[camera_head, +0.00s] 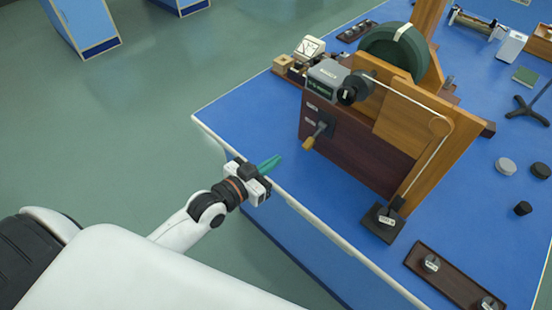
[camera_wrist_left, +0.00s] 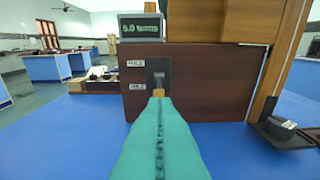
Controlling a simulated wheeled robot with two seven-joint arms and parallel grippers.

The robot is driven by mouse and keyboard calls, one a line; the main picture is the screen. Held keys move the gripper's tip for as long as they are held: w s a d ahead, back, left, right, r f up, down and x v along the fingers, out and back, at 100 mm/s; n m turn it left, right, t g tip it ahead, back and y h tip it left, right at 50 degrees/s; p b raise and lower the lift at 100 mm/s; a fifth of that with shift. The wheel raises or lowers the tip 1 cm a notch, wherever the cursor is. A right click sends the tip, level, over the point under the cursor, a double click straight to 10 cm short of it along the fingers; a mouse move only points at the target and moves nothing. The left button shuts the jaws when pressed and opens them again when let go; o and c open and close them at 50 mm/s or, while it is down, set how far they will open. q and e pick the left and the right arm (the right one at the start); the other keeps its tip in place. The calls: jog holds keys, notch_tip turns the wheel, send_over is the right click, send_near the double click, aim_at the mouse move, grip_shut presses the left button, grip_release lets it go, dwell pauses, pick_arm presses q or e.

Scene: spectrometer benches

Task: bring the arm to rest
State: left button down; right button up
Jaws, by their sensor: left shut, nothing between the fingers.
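My left gripper (camera_head: 268,165) has green fingers and reaches in from the left at the front edge of the blue bench. Its fingers are shut against each other with nothing between them. In the left wrist view the closed fingers (camera_wrist_left: 160,140) point toward a dark wooden apparatus (camera_wrist_left: 205,75). The gripper is apart from the handle. The right gripper is not in view.
The apparatus carries a dark wheel (camera_head: 395,52) and a small display (camera_head: 327,78). A weight on a cord hangs at a black base (camera_head: 383,222). A wooden strip with weights (camera_head: 450,275) lies at the front right. Open floor (camera_head: 150,120) is to the left.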

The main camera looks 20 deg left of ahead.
pick_arm(q)
jog(key=shift+w, duration=0.1)
dwell(0.3)
jog(key=s+a+f+n+g+y, duration=0.1)
jog(key=s+a+f+g, duration=0.15)
jog(key=f, duration=0.85)
jog(key=s+a+f+g+y, duration=0.15)
jog(key=s+f, duration=0.25)
jog(key=f, duration=0.6)
jog(key=s+a+f+n+g+y, duration=0.1)
jog(key=s+a+f+g+y, duration=0.2)
jog(key=f, duration=0.8)
jog(key=s+d+f+g, duration=0.1)
jog(key=s+f+g, duration=0.1)
jog(key=s+f, duration=0.3)
jog(key=s+d+f+g, duration=0.1)
jog(key=s+f+g, duration=0.2)
jog(key=s, duration=1.1)
jog(key=s+d+f+g, duration=0.1)
jog(key=s+f+g, duration=0.1)
jog(key=s+f, duration=0.6)
jog(key=shift+s+f, duration=0.3)
jog(key=shift+s, duration=0.45)
